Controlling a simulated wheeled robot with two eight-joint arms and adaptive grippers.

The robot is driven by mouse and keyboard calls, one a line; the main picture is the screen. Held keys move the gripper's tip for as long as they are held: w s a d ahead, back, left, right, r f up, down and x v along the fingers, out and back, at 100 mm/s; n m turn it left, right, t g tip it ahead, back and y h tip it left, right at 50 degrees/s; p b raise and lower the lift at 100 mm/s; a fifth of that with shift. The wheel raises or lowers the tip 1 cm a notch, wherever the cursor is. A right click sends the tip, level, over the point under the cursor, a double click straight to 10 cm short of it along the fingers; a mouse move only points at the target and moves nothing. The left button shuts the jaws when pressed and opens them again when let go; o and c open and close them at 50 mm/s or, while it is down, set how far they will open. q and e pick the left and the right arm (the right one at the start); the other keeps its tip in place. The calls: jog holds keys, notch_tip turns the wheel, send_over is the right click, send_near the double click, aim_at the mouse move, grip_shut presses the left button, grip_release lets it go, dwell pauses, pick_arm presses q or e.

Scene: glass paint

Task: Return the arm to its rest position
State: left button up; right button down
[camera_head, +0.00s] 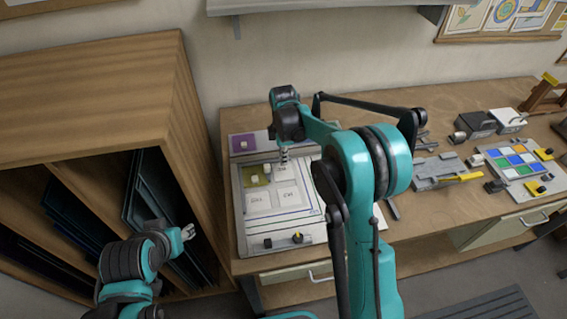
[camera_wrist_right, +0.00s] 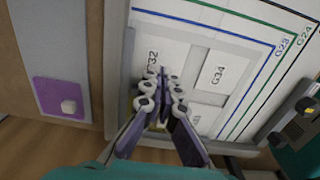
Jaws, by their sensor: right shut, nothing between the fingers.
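My right arm, teal and black, reaches over the bench in the head view. Its gripper (camera_head: 284,158) points down over the white board (camera_head: 240,215), near the labelled pale squares. In the right wrist view the right gripper's fingers (camera_wrist_right: 162,92) are together and hold nothing, in front of the board (camera_wrist_right: 180,20). The fingers hide part of the board and an olive patch. I cannot tell whether they touch it. My left gripper (camera_head: 188,232) is at the lower left, in front of the wooden rack, well apart from the board; its jaw opening is unclear.
An olive glass piece (camera_head: 250,182) with pale knobs lies on the board. A purple piece (camera_head: 236,144) with a knob lies behind it. A wooden rack (camera_head: 95,125) stands left. Tools, a grey block (camera_head: 437,172) and a colour tray (camera_head: 512,161) occupy the bench's right. A shelf (camera_head: 330,5) hangs above.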

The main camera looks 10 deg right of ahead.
notch_tip(320, 180, up, 5)
jog(key=p, duration=0.1)
jog(key=s+d+r+m+t+b, duration=0.2)
jog(key=s+r+m, duration=0.15)
jog(key=s, duration=0.25)
jog(key=s+d+r+m+t+b, duration=0.1)
jog(key=s+r+m+b, duration=0.15)
jog(key=s+m, duration=0.35)
jog(key=s+d+f+m+t+b, duration=0.1)
jog(key=s+f+m+t, duration=0.1)
jog(key=s, duration=0.5)
jog(key=s+f+m+t+b, duration=0.1)
jog(key=s+f+m+t, duration=0.1)
jog(key=s+f+m, duration=0.2)
jog(key=s+m, duration=0.2)
jog(key=s, duration=0.1)
jog(key=shift+s+d+b, duration=0.15)
jog(key=shift+d+b, duration=0.15)
jog(key=shift+d, duration=0.1)
